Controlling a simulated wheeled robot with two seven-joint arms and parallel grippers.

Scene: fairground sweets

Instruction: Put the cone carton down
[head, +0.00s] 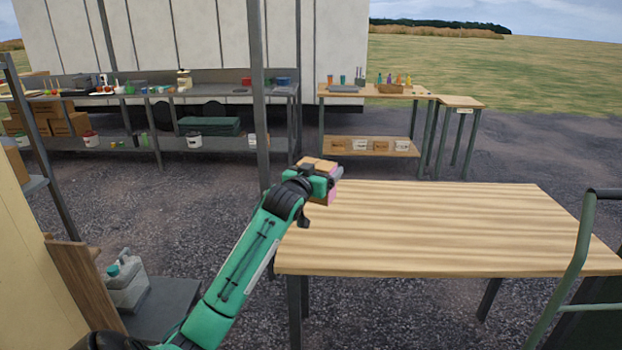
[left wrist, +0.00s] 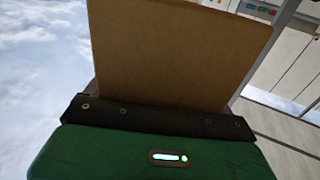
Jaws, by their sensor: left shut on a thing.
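My left gripper (head: 329,180) is in the middle of the head view, above the near-left part of the wooden table's far edge. It is shut on the cone carton (head: 316,163), a brown cardboard box with a pinkish side showing. In the left wrist view the carton (left wrist: 178,50) fills the upper middle as a plain brown panel rising beyond the dark jaw edge. The fingertips are hidden there. The bare wooden table (head: 430,228) stands in front, to the right of my left arm. Whether the carton touches the table cannot be told. My right gripper is not in view.
A long grey bench (head: 200,91) with jars and boxes stands behind on the left. A wooden stand (head: 395,92) with bottles is behind the table. A green-framed cart (head: 577,262) is at the right. A grey jug (head: 127,284) sits low left. The tabletop is clear.

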